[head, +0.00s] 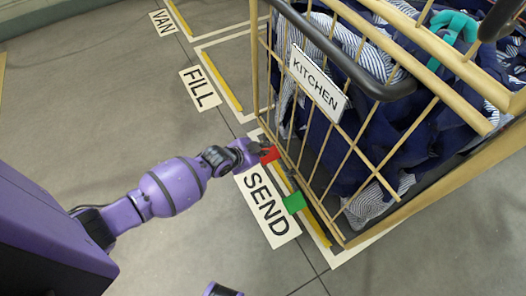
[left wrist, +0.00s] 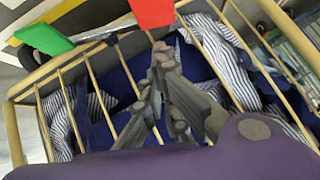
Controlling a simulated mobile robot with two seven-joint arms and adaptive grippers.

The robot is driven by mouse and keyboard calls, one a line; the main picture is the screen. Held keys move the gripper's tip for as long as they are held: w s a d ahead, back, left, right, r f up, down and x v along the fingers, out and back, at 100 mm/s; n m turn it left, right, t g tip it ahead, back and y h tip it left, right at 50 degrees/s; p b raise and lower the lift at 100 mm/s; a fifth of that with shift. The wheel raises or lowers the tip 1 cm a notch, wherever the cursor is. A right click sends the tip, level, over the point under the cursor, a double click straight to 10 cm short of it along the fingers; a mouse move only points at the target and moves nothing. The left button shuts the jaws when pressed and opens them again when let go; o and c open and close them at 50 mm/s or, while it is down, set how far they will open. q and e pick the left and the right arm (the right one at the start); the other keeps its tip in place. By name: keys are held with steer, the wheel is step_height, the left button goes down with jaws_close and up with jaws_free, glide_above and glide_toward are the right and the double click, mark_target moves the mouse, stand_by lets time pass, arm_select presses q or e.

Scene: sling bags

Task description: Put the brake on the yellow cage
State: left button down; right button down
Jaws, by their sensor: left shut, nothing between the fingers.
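The yellow cage (head: 352,150) stands at the right of the head view, filled with dark blue and striped cloth, with a "KITCHEN" sign (head: 318,82) on its bars. Low on its near side are a red pedal (head: 270,154) and a green pedal (head: 294,202). In the left wrist view the red pedal (left wrist: 152,12) is at the top centre and the green one (left wrist: 44,38) at the upper left. My left gripper (head: 258,150) is shut and empty, right beside the red pedal; I cannot tell whether they touch. My right gripper is not clearly in view.
The cage stands over the floor marking labelled "SEND" (head: 266,204). Markings labelled "FILL" (head: 200,88) and "VAN" (head: 163,22) lie further back. The grey floor to the left of the cage is clear. A dark handle bar (head: 345,62) runs along the cage's upper side.

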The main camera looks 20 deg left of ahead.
arm_select(q)
steer(key=b, duration=0.3)
glide_above(271, 158)
steer(key=f, duration=0.3)
steer(key=d+f, duration=0.1)
steer(key=f, duration=0.1)
steer(key=shift+s+f, duration=0.3)
steer(key=shift+f, duration=0.05)
steer(key=shift+w+a+f+b, duration=0.1)
steer(key=shift+a+f+b, duration=0.15)
steer(key=shift+f+b, duration=0.25)
steer(key=shift+w+a+f+b, duration=0.1)
steer(key=shift+a+f+b, duration=0.15)
steer(key=shift+f, duration=0.45)
steer(key=shift+w+a+f+b, duration=0.1)
steer(key=shift+w+f+b, duration=0.05)
steer(key=shift+f+b, duration=0.2)
